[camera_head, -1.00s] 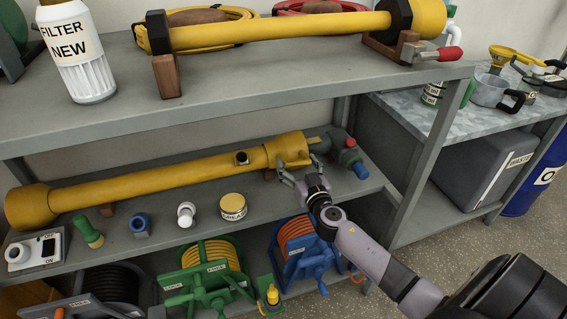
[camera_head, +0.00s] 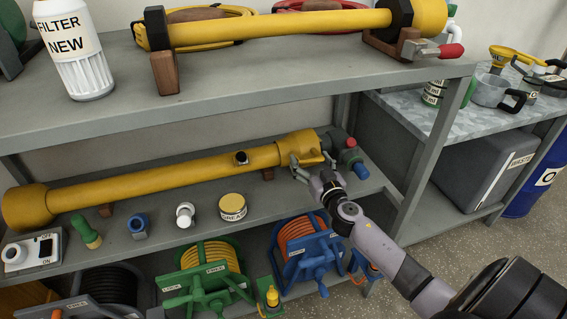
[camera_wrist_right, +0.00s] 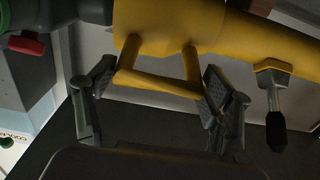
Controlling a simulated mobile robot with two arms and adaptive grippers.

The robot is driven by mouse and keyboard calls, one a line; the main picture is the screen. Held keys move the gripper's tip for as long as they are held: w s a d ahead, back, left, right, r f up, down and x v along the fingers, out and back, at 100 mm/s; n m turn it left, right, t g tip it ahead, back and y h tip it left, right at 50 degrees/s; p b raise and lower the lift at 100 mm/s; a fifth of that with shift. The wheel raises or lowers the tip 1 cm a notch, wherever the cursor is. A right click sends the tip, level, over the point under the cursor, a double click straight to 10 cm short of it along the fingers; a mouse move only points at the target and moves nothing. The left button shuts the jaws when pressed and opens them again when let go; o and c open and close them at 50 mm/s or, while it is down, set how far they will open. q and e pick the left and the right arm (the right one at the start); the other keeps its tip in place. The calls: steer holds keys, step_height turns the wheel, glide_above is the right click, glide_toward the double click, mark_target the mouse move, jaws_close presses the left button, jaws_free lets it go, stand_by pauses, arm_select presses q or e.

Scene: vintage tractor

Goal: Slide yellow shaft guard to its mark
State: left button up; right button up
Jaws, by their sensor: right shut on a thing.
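The yellow shaft guard (camera_head: 165,172) lies along the middle shelf, a long tube with a wide collar (camera_head: 299,147) at its right end. The collar stands close to a grey shaft joint (camera_head: 343,146). My right gripper (camera_head: 309,168) is at the collar's front side. A small knob with a black grip (camera_wrist_right: 276,120) sticks out of the tube. I cannot make out a mark. My left gripper is not in view.
The shelf front holds a switch box (camera_head: 32,250), a green-handled item (camera_head: 87,232), a blue fitting (camera_head: 138,225), a white bulb-like item (camera_head: 185,214) and a grease tin (camera_head: 233,207). Hose reels (camera_head: 207,270) stand below. The upper shelf (camera_head: 240,85) overhangs the guard.

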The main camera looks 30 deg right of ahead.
mark_target(323, 159)
steer(key=shift+s+d+f, duration=0.1)
steer(key=shift+s+d, duration=0.15)
steer(key=shift+d, duration=0.8)
steer(key=shift+s+d+b, duration=0.2)
steer(key=shift+d+b, duration=0.2)
steer(key=shift+d, duration=0.4)
steer(key=shift+s+d, duration=0.1)
steer(key=shift+d, duration=0.25)
steer(key=o, duration=1.2)
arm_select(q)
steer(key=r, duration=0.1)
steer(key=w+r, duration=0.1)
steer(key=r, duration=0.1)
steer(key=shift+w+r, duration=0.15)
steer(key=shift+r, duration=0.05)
arm_select(e)
steer(key=shift+o, duration=0.2)
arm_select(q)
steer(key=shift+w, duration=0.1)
arm_select(e)
steer(key=shift+s+a, duration=0.1)
steer(key=shift+s, duration=0.05)
steer(key=v, duration=1.1)
steer(key=shift+s, duration=0.35)
